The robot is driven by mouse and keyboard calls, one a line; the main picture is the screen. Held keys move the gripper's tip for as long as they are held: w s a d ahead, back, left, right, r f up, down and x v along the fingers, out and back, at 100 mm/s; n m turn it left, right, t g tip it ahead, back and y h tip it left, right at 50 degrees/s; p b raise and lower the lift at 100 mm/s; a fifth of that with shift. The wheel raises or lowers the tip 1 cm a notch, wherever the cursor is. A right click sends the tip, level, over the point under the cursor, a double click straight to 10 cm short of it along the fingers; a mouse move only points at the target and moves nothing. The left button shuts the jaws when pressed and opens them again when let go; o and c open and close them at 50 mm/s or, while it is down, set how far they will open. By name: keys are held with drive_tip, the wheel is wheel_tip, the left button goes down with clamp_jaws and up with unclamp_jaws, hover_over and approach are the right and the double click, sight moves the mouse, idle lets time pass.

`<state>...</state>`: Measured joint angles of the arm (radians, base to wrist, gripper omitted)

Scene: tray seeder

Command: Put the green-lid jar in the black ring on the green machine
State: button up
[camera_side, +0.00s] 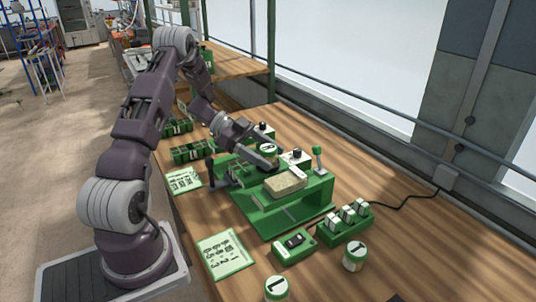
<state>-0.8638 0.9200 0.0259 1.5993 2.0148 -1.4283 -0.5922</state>
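The green machine (268,221) stands on the wooden table, with a pale block (285,184) on its top. My gripper (272,165) reaches over the back left of the machine, pointing down to the right. A small jar with green on it (267,149) is just behind the gripper; I cannot tell whether they touch. Two more round jars marked 1, with white tops and green edges, stand at the front: one jar (355,257) at the right and another (276,288) at the bottom edge. The black ring cannot be made out; the gripper may cover it. The finger opening is too small to tell.
A green box with a dark display (294,243) and a green rack with white switches (345,222) sit in front of the machine. Cards (227,253) (183,180) and green racks (192,153) lie along the left. A green-topped lever (318,158) rises at the machine's right.

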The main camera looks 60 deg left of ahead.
drive_tip(key=shift+r, duration=0.1)
drive_tip(key=v, duration=1.2)
drive_tip(key=w+d+r+t+y, duration=0.3)
drive_tip(key=w+r+t+y, duration=0.3)
drive_tip(key=w+r, duration=0.85)
drive_tip(key=d+r+n+t+y, duration=0.2)
drive_tip(key=d+r+n+y, duration=0.45)
drive_tip(key=r+y, duration=0.3)
drive_tip(key=s+d+f+n+g+h, duration=0.1)
drive_tip(key=s+d+f+g, duration=0.2)
drive_tip(key=s+d, duration=0.3)
drive_tip(key=s+d+f+n+g+h, duration=0.2)
drive_tip(key=s+d+f, duration=0.4)
drive_tip(key=s, duration=0.8)
drive_tip(key=s+d+f+n+g+h, duration=0.1)
drive_tip(key=s+d+f+g, duration=0.3)
drive_tip(key=s+d, duration=0.3)
drive_tip(key=s+g, duration=0.1)
drive_tip(key=s, duration=0.2)
drive_tip(key=shift+s+d+f+n, duration=0.2)
drive_tip(key=shift+s+f+n, duration=0.1)
drive_tip(key=shift+s+n, duration=0.05)
